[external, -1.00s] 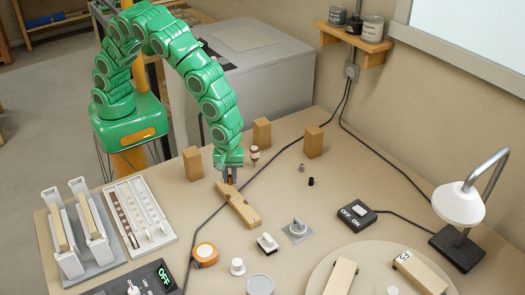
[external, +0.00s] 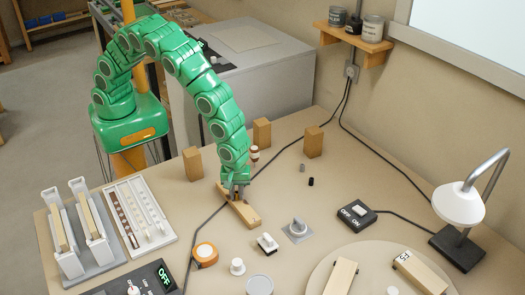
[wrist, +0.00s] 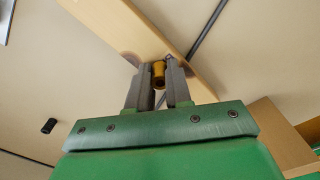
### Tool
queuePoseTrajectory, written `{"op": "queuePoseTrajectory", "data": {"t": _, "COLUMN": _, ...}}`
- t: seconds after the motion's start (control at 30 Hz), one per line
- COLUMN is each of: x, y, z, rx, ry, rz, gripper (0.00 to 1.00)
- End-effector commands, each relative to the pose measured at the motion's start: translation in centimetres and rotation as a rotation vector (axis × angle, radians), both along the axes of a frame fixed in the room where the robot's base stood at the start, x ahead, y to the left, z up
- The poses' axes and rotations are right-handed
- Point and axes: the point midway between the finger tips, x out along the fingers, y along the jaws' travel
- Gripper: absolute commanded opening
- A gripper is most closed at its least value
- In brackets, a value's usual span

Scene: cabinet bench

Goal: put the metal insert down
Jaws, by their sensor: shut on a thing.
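A small brass-coloured metal insert (wrist: 158,74) sits between the two grey fingers of my gripper (wrist: 158,85) in the wrist view. My gripper is shut on it. The tan wooden block (wrist: 115,22) passes just beyond the fingertips, with dark round marks beside them. In the external view my gripper (external: 237,189) points down over the wooden block (external: 245,213), which lies slantwise on the bench. The insert cannot be made out there. Whether the insert touches the block or is in a hole is not clear.
Upright wooden blocks (external: 193,163) stand behind my gripper. A dark cable (external: 208,222) runs across the bench beside the block. A switch (external: 267,243), a grey knob (external: 298,229) and an orange-ringed roll (external: 205,254) lie in front. A small black cylinder (external: 311,181) stands to the right.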

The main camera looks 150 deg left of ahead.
Motion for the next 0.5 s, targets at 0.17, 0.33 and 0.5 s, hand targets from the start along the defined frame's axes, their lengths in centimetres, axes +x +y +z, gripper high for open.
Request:
{"op": "queuePoseTrajectory", "data": {"t": 0.17, "x": 0.0, "y": 0.0, "z": -0.1, "rx": 0.0, "ry": 0.0, "rz": 0.0, "gripper": 0.0}}
{"op": "queuePoseTrajectory", "data": {"t": 0.33, "x": 0.01, "y": 0.0, "z": -0.28, "rx": 0.0, "ry": 0.0, "rz": 0.0, "gripper": 0.31}}
{"op": "queuePoseTrajectory", "data": {"t": 0.5, "x": 0.01, "y": 0.0, "z": -0.28, "rx": 0.0, "ry": 0.0, "rz": 0.0, "gripper": 0.45}}
